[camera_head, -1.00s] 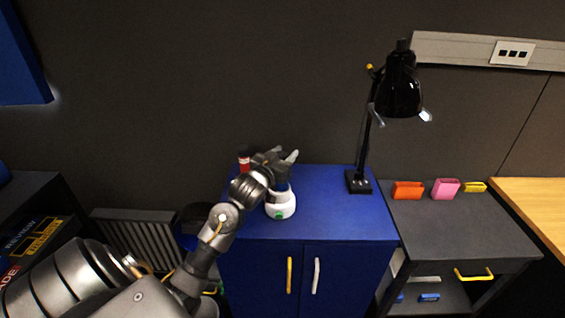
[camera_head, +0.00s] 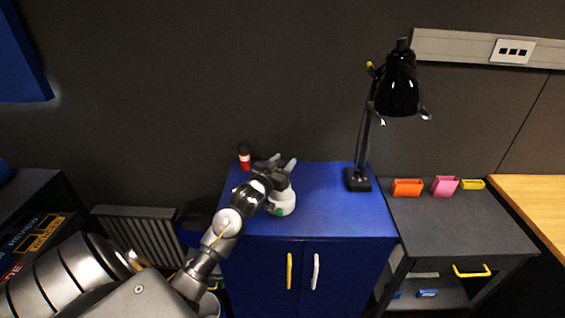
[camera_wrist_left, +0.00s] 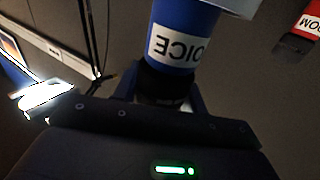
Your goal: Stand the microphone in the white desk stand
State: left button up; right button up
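The white desk stand (camera_head: 283,205), with a green spot on its front, stands on the blue cabinet (camera_head: 345,215). My left gripper (camera_head: 278,164) is just above and behind it. In the left wrist view the blue microphone (camera_wrist_left: 183,38) has a white label reading upside down and a black end between my gripper's fingers (camera_wrist_left: 162,92), which look shut on it. Its other end meets a pale rim (camera_wrist_left: 238,5), probably the stand. I cannot tell how deep it sits. My right gripper is not in view.
A red labelled microphone-like thing (camera_head: 244,160) stands at the cabinet's back left; it also shows in the left wrist view (camera_wrist_left: 308,22). A black lamp (camera_head: 398,92) rises at the back right. Orange (camera_head: 407,188), pink (camera_head: 445,186) and yellow (camera_head: 472,184) holders stand on the dark desk. The cabinet's right front is clear.

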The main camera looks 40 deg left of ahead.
pick_arm(q)
jog(key=o, duration=0.4)
jog(key=shift+r, duration=0.2)
jog(key=shift+s+d+b, duration=0.35)
jog(key=shift+s, duration=1.6)
jog(key=shift+s+d+b, duration=0.35)
jog(key=shift+s+d, duration=0.05)
jog(key=shift+s, duration=1.6)
jog(key=shift+s+d+b, duration=0.35)
jog(key=shift+s, duration=1.6)
